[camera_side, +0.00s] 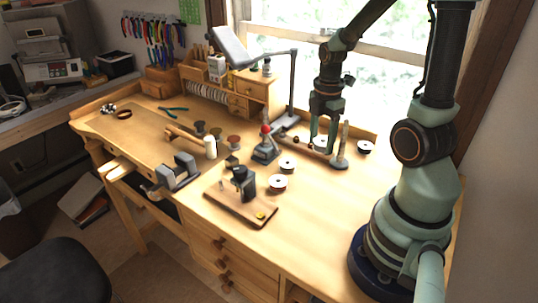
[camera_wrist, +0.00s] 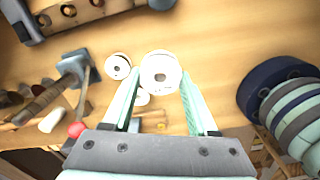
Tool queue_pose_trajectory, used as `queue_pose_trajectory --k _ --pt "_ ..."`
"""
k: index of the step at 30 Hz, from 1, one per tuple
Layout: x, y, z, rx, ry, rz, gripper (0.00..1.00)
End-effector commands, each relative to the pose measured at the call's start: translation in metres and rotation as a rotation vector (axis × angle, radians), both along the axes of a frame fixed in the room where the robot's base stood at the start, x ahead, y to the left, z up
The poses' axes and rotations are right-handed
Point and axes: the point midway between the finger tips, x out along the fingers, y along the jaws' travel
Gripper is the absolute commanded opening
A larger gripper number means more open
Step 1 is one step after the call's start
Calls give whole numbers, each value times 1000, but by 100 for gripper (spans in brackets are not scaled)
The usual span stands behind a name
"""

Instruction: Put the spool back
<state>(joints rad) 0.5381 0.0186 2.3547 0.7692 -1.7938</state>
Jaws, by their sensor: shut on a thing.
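My gripper (camera_side: 321,147) is shut on a white spool (camera_wrist: 160,72) with a dark hole in its middle. The wrist view shows the spool between the two fingertips. In the side view, this spool (camera_side: 320,141) is partly hidden by the fingers, which are low over the back right of the bench. Two other white spools lie on the bench, one behind (camera_side: 287,163) and one in front (camera_side: 278,183). Another spool (camera_side: 365,147) lies at the far right edge.
A board with a dark tool (camera_side: 240,185) lies in front, and a vise (camera_side: 180,168) at left. The bench's right front (camera_side: 310,215) is clear.

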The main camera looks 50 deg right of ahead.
Motion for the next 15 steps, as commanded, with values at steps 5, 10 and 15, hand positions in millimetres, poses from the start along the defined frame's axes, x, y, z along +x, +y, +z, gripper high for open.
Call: queue_pose_trajectory --k 5,10,15 --pt "-1 1 -39 4 7 1 0" --pt "0 0 -60 2 3 1 0" --pt "0 0 -69 0 0 1 0"
